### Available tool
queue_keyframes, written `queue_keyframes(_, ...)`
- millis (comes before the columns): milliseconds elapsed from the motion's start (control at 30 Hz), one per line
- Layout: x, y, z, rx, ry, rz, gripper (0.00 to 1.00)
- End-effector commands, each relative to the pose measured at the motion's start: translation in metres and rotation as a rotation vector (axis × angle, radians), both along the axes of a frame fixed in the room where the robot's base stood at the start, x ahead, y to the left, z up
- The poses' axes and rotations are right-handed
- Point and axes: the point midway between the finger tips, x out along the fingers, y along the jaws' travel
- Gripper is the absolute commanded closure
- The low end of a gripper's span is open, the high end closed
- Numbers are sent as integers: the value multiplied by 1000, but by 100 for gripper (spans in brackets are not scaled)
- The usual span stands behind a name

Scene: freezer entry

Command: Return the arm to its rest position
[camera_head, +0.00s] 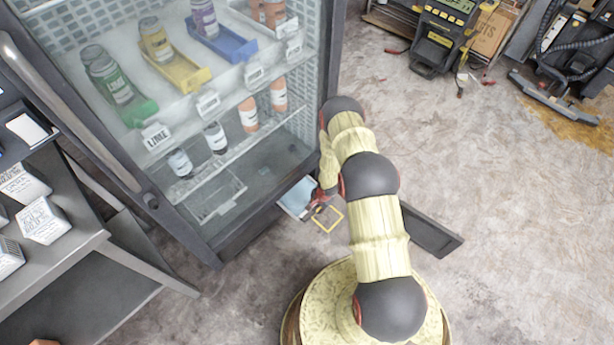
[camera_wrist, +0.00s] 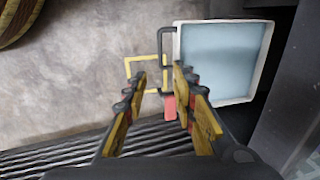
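My arm reaches over the floor toward the lower front of the freezer (camera_head: 262,185). Its end is bent down and partly hidden behind my own arm links in the head view. My gripper (camera_head: 320,203) is low, close to the freezer's bottom edge. In the wrist view my gripper (camera_wrist: 162,92) has its two yellow and black fingers apart, with nothing clearly held. A small red piece (camera_wrist: 169,107) shows between or beyond the fingers; I cannot tell whether it touches them. A white-rimmed tray with a light blue inside (camera_head: 297,197) lies beside the gripper, and it also shows in the wrist view (camera_wrist: 262,25).
A yellow square outline (camera_head: 316,221) shows beside the tray. The freezer's shelves hold bottles, some in coloured bins (camera_head: 182,75). A grey shelf unit with white boxes (camera_head: 42,220) stands left. Equipment (camera_head: 440,38) stands at the back right.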

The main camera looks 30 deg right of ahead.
Motion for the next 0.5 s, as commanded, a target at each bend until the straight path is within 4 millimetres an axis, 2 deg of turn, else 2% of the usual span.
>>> queue_keyframes(233, 0, 0, 0, -1, 0, 7, 73)
queue_keyframes(333, -2, -1, -1, -14, 3, 61, 73)
queue_keyframes(467, -20, -7, -4, -55, 62, 188, 73)
queue_keyframes(500, -33, -8, -5, -65, 97, 230, 73)
